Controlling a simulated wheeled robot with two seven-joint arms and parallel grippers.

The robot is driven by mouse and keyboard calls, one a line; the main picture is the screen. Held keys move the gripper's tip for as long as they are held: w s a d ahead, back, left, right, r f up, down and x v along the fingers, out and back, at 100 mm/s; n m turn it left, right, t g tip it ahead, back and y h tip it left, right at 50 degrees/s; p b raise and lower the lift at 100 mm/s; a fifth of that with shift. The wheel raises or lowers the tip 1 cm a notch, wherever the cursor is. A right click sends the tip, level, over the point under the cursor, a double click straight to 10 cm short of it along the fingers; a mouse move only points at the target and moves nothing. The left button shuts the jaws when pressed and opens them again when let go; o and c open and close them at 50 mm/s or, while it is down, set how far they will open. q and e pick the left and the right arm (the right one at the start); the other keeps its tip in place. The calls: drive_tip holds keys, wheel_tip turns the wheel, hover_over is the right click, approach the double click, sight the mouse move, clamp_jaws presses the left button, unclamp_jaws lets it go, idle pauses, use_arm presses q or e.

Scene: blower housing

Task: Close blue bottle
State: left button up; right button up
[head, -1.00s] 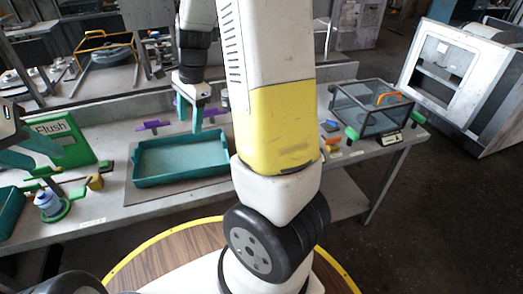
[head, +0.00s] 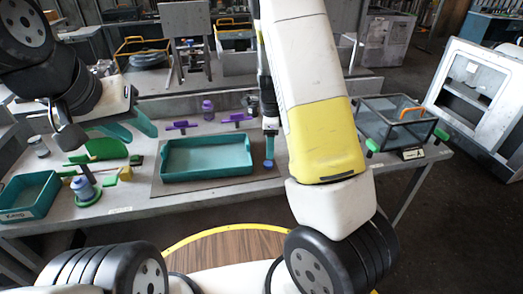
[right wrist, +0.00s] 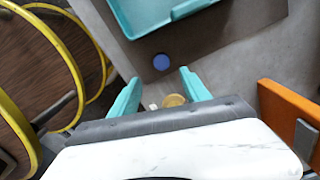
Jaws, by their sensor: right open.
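The blue bottle (head: 84,190) stands upright on a green round base at the left of the table; its narrow top looks uncapped. A round blue cap (right wrist: 161,62) lies on the grey mat beside the teal tray in the right wrist view. My right gripper (right wrist: 157,82) is open and empty, its two teal fingers spread either side of the cap's line. In the head view my right gripper (head: 269,150) points down just right of the tray. My left gripper (head: 140,136) is open and empty above the table, behind and right of the bottle.
The teal tray (head: 206,176) sits on the mat (head: 165,190) mid-table. A small teal bin (head: 28,212) is at the front left. Purple parts (head: 181,126) and a purple bottle (head: 207,108) stand behind the tray. A glass-sided box (head: 397,125) is at right.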

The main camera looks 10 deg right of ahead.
sight(269, 163)
drive_tip(key=shift+f, duration=1.05)
drive_tip(key=shift+w+a+f, duration=0.1)
drive_tip(key=shift+w+f, duration=0.05)
drive_tip(key=shift+f, duration=1.2)
drive_tip(key=shift+w+f, duration=0.1)
drive_tip(key=shift+f, duration=1.2)
clamp_jaws()
